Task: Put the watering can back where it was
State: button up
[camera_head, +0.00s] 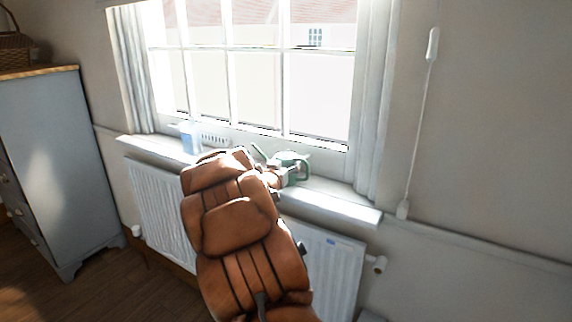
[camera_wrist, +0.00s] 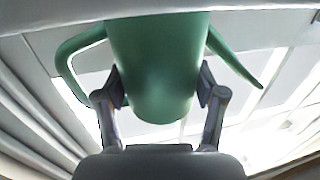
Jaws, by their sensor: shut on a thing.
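The green watering can (camera_head: 291,167) is at the window, over or on the white windowsill (camera_head: 330,202), partly hidden behind my brown arm. In the wrist view the green can (camera_wrist: 155,65) fills the upper middle, with its curved handle at the left and its spout at the right. My gripper (camera_wrist: 162,88) has one finger on each side of the can's body and is shut on it. In the head view my gripper (camera_head: 275,180) is mostly hidden by my arm. I cannot tell whether the can's base touches the sill.
A pale blue translucent object (camera_head: 189,138) stands on the sill to the left. A white radiator (camera_head: 160,205) is below the sill. A grey dresser (camera_head: 45,150) with a wicker basket (camera_head: 14,48) stands at the left. The sill right of the can is clear.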

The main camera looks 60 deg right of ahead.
jog(key=shift+f, duration=0.1)
jog(key=o, duration=1.5)
jog(key=shift+o, duration=0.2)
jog(key=shift+a, duration=0.1)
jog(key=v, duration=1.2)
